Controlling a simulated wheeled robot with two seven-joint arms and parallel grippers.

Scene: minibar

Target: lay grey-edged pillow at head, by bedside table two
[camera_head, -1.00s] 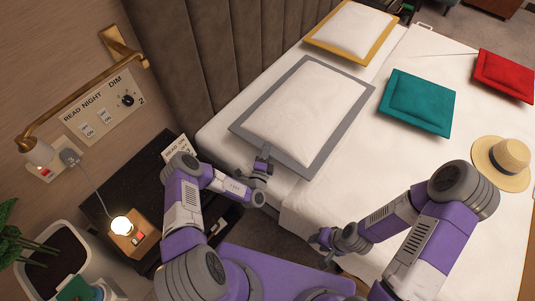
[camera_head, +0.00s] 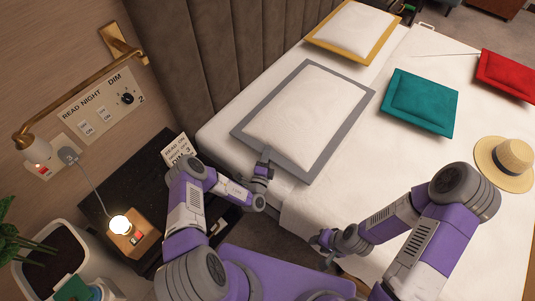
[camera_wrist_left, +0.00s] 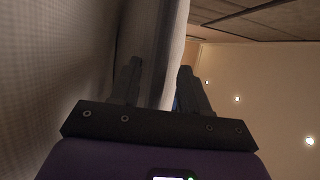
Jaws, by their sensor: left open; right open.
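The grey-edged pillow (camera_head: 305,118), white with a flat grey border, lies flat at the head of the bed against the brown headboard, on the side near the bedside table (camera_head: 138,192). My left gripper (camera_head: 263,165) is at the pillow's near lower edge, by the grey border. In the left wrist view its two fingers (camera_wrist_left: 158,85) are apart, with pale cloth between and beyond them. I cannot tell whether they touch the pillow. My right gripper (camera_head: 322,240) is beside the bed's near edge, away from the pillow, open and empty.
A yellow-edged pillow (camera_head: 390,30) lies farther along the headboard. A teal cushion (camera_head: 418,103), a red cushion (camera_head: 508,72) and a straw hat (camera_head: 503,163) lie on the white bed. A lit lamp (camera_head: 121,226) stands on the bedside table. A planter (camera_head: 93,254) is at lower left.

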